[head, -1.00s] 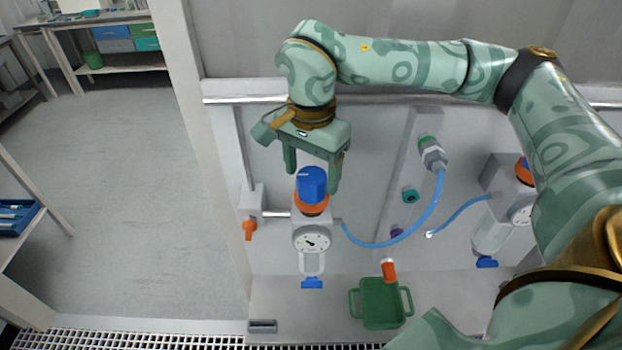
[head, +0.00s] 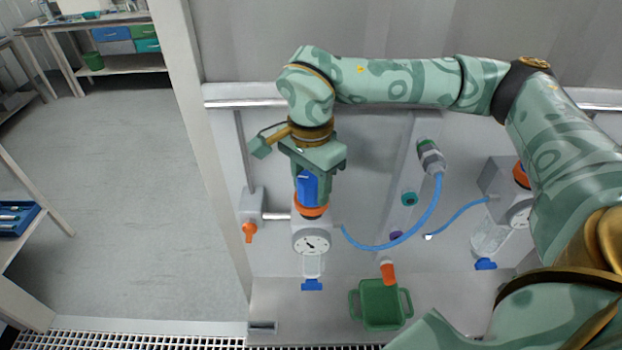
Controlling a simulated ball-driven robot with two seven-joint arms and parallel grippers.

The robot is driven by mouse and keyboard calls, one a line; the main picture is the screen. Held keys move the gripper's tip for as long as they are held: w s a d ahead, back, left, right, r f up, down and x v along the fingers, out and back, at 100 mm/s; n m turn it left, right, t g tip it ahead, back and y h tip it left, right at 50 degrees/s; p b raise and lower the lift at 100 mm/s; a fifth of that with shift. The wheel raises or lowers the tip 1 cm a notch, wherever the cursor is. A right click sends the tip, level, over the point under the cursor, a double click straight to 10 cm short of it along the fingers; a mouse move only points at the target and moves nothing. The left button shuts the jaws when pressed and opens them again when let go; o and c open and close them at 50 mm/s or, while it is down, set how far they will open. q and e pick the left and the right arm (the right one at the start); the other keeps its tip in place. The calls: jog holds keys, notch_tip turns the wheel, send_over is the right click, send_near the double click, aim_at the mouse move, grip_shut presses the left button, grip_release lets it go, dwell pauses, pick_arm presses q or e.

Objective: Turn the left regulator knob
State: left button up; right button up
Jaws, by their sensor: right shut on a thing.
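The left regulator stands on the panel, with a blue knob (head: 307,188) on top, an orange collar (head: 311,211), a round white gauge (head: 312,242) and a clear bowl below. My right gripper (head: 311,190) points down over the knob and is shut on it, with a finger on either side. The fingers and palm hide part of the knob. My left gripper is not in view.
An orange-handled valve (head: 249,231) sits just left of the regulator. A blue hose (head: 412,233) curves to its right. A green tray (head: 380,304) stands below. A second regulator (head: 490,235) is at the right, partly behind my arm.

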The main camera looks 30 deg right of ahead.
aim_at(311, 178)
jog(key=shift+m, duration=0.8)
jog(key=o, duration=1)
jog(key=shift+r, duration=0.1)
notch_tip(311, 178, up, 16)
jog(key=shift+p, duration=0.45)
